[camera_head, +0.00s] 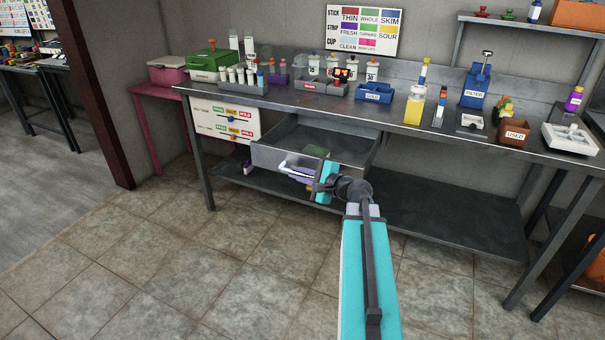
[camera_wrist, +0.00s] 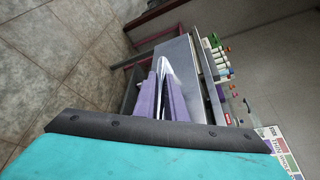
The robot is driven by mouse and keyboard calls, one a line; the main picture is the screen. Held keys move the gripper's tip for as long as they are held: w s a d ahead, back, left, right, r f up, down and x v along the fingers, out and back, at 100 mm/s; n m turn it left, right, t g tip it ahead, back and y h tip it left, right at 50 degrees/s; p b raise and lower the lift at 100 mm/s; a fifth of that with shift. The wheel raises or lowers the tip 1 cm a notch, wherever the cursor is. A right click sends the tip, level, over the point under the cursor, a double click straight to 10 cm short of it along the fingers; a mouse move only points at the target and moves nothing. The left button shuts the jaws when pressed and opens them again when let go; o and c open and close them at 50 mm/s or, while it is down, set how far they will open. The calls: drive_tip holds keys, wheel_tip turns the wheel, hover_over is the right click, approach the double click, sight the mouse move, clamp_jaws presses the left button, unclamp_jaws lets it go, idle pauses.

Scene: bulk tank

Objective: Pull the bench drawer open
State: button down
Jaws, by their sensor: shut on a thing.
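The bench drawer (camera_head: 345,149) is a grey metal drawer under the bench top, and it stands pulled out with its inside showing. Its pale bar handle (camera_head: 289,165) is on the front. My gripper (camera_head: 300,174) is at the handle, with its purple fingers shut on it. In the wrist view, my gripper (camera_wrist: 163,92) has both fingers closed in around the shiny handle (camera_wrist: 163,68). My wrist and arm hide part of the drawer front in the head view.
The metal bench (camera_head: 420,118) carries several bottles, racks, a blue tray (camera_head: 374,92) and a brown box (camera_head: 515,133). A white panel with sliders (camera_head: 226,122) is left of the drawer. A lower shelf (camera_head: 440,212) lies beneath. The tiled floor in front is clear.

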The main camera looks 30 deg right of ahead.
drive_tip(key=shift+w+a+r, duration=0.1)
drive_tip(key=shift+w+a, duration=0.05)
drive_tip(key=shift+a, duration=0.05)
drive_tip(key=c, duration=1.8)
unclamp_jaws()
drive_tip(key=shift+d, duration=0.2)
drive_tip(key=v, duration=0.6)
drive_tip(key=shift+p, duration=0.3)
drive_tip(key=p+v, duration=0.2)
drive_tip(key=p, duration=0.1)
drive_tip(key=shift+s+d+r+p, duration=0.15)
drive_tip(key=shift+s+p, duration=0.2)
drive_tip(key=p, duration=0.2)
drive_tip(key=s+p, duration=0.1)
drive_tip(key=p, duration=0.1)
drive_tip(key=shift+d+r, duration=0.1)
drive_tip(key=shift+d, duration=0.1)
